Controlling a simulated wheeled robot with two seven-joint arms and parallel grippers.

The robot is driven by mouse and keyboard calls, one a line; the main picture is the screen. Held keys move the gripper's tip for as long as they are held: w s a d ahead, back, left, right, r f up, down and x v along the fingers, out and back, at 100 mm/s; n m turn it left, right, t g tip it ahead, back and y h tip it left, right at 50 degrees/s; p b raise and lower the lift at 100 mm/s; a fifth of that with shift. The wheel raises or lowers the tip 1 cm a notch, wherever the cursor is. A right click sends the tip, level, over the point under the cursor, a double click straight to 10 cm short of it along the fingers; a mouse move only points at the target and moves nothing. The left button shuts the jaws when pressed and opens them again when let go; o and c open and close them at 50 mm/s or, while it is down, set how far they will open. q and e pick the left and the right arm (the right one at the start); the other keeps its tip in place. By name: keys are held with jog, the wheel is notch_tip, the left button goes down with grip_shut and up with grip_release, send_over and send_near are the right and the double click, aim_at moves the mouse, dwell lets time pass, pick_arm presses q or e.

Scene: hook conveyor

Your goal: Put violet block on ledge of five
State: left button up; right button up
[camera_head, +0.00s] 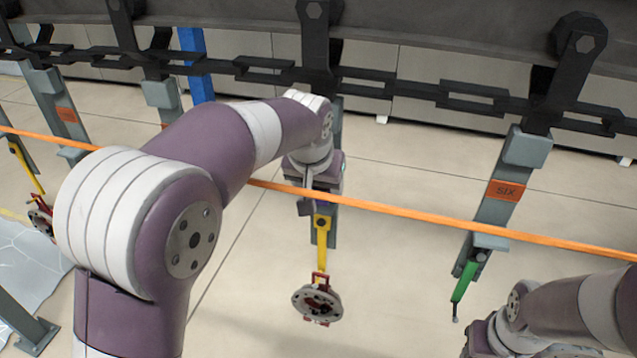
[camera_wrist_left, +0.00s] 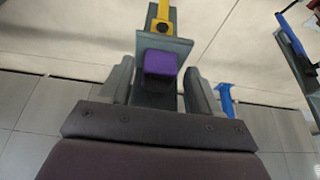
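The violet block (camera_wrist_left: 160,62) rests on the grey ledge (camera_wrist_left: 178,46) of a hanger in the left wrist view. My left gripper (camera_wrist_left: 159,88) has its fingers apart, one on each side of the block, with a visible gap to it. In the head view my left gripper (camera_head: 307,192) is at the middle hanger (camera_head: 322,232), one place left of the hanger marked SIX (camera_head: 507,191). My arm covers that hanger's label and the block there. My right arm shows at the lower right, but its gripper is out of frame.
A dark chain (camera_head: 265,68) carries the hangers. An orange strip (camera_head: 420,219) crosses in front of them. A round metal part (camera_head: 317,303) hangs from a yellow hook (camera_head: 322,229) below the middle hanger. A green hook (camera_head: 466,280) hangs under SIX.

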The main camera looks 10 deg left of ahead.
pick_arm(q)
jog(key=shift+r, duration=0.1)
jog(key=shift+s+r+b, duration=0.15)
jog(key=shift+r+b, duration=0.1)
jog(key=shift+b, duration=0.15)
jog(key=shift+s+r+b, duration=0.25)
jog(key=shift+r+b, duration=0.2)
jog(key=shift+r, duration=0.2)
jog(key=p+v, duration=0.1)
jog(key=v, duration=0.1)
jog(key=shift+r, duration=0.45)
jog(key=s, duration=1.2)
jog(key=s+a+f+g+b, duration=0.1)
jog(key=f+b, duration=0.4)
jog(key=f, duration=0.7)
jog(key=s+a+f+g+b, duration=0.1)
jog(key=f+b, duration=0.5)
jog(key=f, duration=0.6)
jog(key=s+a+f+g+b, duration=0.1)
jog(key=f+b, duration=0.4)
jog(key=f, duration=0.7)
jog(key=s+a, duration=0.1)
jog(key=s, duration=0.1)
jog(key=shift+s+a+b, duration=0.15)
jog(key=shift+s+b, duration=0.1)
jog(key=shift+b, duration=0.05)
